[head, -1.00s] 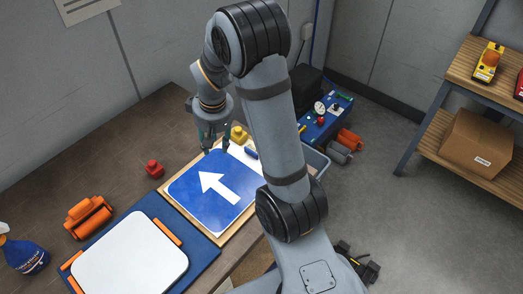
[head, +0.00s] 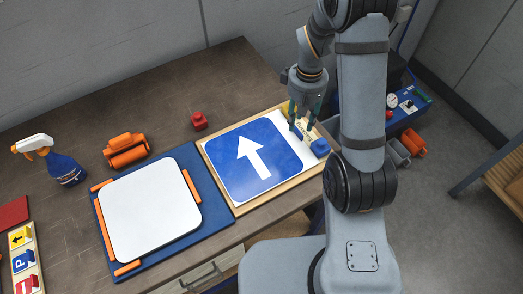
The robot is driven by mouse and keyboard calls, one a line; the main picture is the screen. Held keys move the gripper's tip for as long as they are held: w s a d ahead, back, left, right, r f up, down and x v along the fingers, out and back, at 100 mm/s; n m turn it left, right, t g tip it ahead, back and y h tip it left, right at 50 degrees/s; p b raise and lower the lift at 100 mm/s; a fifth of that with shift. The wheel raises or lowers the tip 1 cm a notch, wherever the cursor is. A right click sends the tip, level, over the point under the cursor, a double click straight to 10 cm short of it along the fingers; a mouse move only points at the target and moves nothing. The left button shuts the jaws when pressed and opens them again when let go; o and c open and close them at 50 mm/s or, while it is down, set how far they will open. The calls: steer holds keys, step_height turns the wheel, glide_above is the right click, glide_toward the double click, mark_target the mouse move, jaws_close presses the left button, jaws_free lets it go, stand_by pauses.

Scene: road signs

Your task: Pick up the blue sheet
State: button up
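The blue sheet (head: 228,170) with a white arrow lies flat on a light wooden board (head: 242,207) on the workbench. A strip of white backing shows along its right side. My gripper (head: 301,121) points down over the board's right part, just past the sheet's right edge. I cannot tell whether the fingertips touch the board or backing.
A white plate (head: 150,210) lies on a blue mat (head: 222,225) between orange bars. A blue block (head: 320,147) sits at the board's right end. An orange roller (head: 126,150), red knob (head: 199,121) and spray bottle (head: 62,167) stand behind.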

steer(key=f, duration=0.2)
steer(key=w+f+p, duration=0.1)
steer(key=f, duration=0.1)
steer(key=shift+d, duration=0.15)
steer(key=shift+f, duration=0.45)
steer(key=c, duration=0.3)
jaws_close()
